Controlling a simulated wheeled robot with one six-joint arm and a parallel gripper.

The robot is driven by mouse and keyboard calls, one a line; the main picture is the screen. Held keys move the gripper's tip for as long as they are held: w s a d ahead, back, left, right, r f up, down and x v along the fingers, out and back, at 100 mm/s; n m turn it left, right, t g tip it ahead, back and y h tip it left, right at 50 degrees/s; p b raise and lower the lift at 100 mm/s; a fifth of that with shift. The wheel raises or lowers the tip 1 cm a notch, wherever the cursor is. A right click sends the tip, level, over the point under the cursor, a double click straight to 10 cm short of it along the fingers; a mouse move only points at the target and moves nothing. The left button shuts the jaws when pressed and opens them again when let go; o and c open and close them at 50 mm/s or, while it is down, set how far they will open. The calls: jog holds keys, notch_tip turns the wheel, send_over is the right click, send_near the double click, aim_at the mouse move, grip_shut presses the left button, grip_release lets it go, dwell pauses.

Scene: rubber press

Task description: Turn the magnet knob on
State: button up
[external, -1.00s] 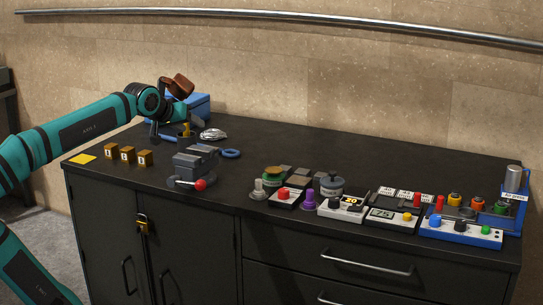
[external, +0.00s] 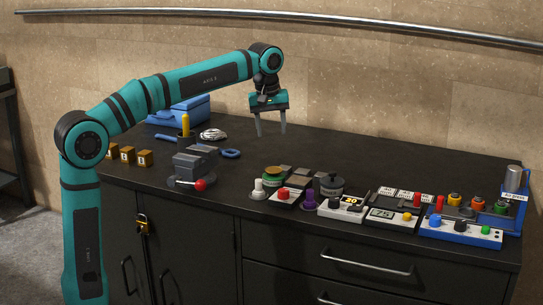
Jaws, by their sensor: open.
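My gripper (external: 271,132) hangs above the middle of the black bench top, pointing down, with its two fingers apart and nothing between them. Several knobs and buttons stand along the front right of the bench. They include a white knob (external: 258,187), a purple knob (external: 309,199) and a dark grey round knob (external: 332,183). The labels are too small to read, so I cannot tell which is the magnet knob. My gripper is behind and above this group, clear of all of it.
A grey vise with a red-tipped handle (external: 195,165) stands left of the knobs. A blue toolbox (external: 180,110) is at the back left. The bench's back middle (external: 350,150) is clear.

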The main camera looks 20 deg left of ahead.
jog(key=g, duration=0.2)
send_near(284, 190)
jog(key=shift+n+y, duration=0.4)
notch_tip(284, 190, down, 9)
jog(key=shift+s+d+r, duration=0.1)
jog(key=shift+s+d, duration=0.05)
jog(key=c, duration=1)
jog(key=shift+o, duration=0.2)
